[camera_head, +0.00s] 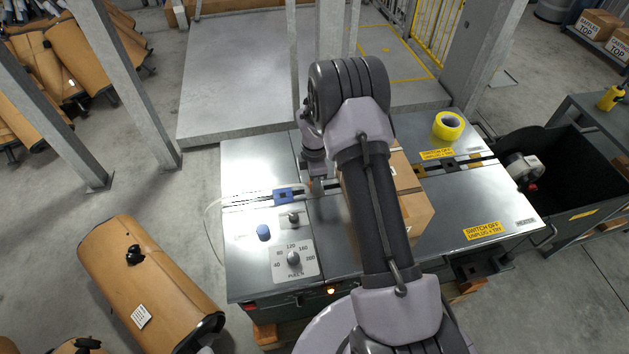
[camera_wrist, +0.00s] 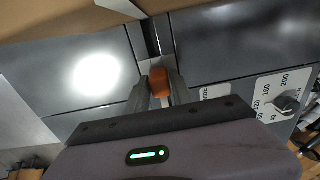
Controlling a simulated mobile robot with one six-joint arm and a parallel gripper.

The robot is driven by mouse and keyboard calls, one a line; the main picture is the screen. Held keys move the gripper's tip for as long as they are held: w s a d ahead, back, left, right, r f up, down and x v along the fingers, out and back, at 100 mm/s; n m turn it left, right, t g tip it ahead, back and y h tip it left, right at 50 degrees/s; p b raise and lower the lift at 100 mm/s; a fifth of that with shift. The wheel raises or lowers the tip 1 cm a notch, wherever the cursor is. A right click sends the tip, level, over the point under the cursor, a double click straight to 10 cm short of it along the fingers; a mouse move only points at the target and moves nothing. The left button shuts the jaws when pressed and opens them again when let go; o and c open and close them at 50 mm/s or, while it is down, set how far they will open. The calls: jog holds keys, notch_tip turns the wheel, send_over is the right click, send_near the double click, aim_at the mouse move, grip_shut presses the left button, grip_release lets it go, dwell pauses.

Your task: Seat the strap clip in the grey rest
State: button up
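My gripper (camera_wrist: 159,88) points down over the slotted metal table top. Its two fingers sit against both sides of a small orange piece, which I take to be the strap clip (camera_wrist: 160,82). In the head view my gripper (camera_head: 318,187) is at the table's slot, left of the cardboard box, and the clip is hidden there. A blue block (camera_head: 284,196) lies just left of my gripper, at the end of a thin white strap (camera_head: 232,202). A small grey fitting (camera_head: 293,219) stands in front of that block. I cannot tell whether it is the grey rest.
The cardboard box (camera_head: 412,195) stands close right of my gripper, partly behind my arm. A yellow tape roll (camera_head: 448,125) lies at the back right. A blue knob (camera_head: 263,232) and a dial (camera_head: 293,258) are at the front left. The table's right front is clear.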

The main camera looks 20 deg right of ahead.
jog(key=o, duration=0.3)
notch_tip(320, 180, up, 18)
jog(key=p, duration=0.6)
jog(key=shift+f, duration=0.25)
